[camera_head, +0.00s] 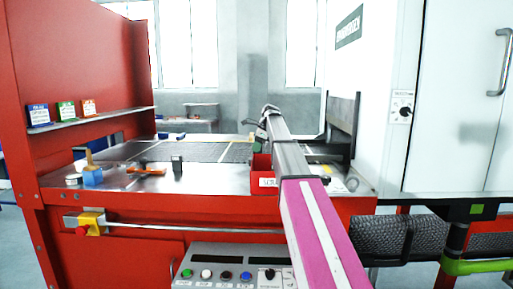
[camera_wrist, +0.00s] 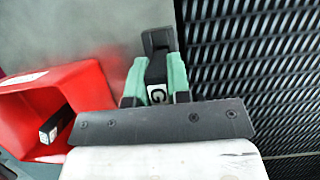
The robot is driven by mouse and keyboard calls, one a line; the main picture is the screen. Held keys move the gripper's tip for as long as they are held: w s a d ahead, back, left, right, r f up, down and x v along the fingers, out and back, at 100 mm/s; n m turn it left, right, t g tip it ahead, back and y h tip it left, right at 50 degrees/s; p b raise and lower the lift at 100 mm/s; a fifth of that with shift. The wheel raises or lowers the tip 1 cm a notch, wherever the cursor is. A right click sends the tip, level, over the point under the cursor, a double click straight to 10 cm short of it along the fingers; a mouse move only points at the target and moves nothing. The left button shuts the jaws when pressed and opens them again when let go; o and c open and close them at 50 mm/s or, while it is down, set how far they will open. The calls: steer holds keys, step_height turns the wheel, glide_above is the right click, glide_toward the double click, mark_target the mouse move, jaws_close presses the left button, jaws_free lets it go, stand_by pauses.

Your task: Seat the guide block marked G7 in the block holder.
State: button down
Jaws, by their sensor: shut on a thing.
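In the wrist view my gripper (camera_wrist: 155,78) has green fingers closed on a dark block (camera_wrist: 158,42). A white label on the block shows a "G"; the rest of the marking is hidden. The block is held beside the edge of the dark mesh belt (camera_wrist: 260,70), over or near a grey metal surface. In the head view my arm reaches away over the table, and the gripper end is small and largely hidden behind it. I cannot make out the block holder for certain; a small dark upright piece (camera_head: 178,164) stands on the metal table.
A red bin (camera_wrist: 80,82) left of my gripper holds another dark labelled block (camera_wrist: 55,127). The bin also shows in the head view (camera_head: 262,184). A blue block-like thing with a handle (camera_head: 92,176) and an orange item (camera_head: 147,172) lie on the table's left. A red panel rises at left.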

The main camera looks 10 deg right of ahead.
steer(key=shift+f, duration=1.55)
steer(key=c, duration=1)
jaws_free()
steer(key=shift+r, duration=0.1)
steer(key=v, duration=1)
steer(key=shift+d+r, duration=0.1)
steer(key=shift+r, duration=0.2)
steer(key=shift+s, duration=0.15)
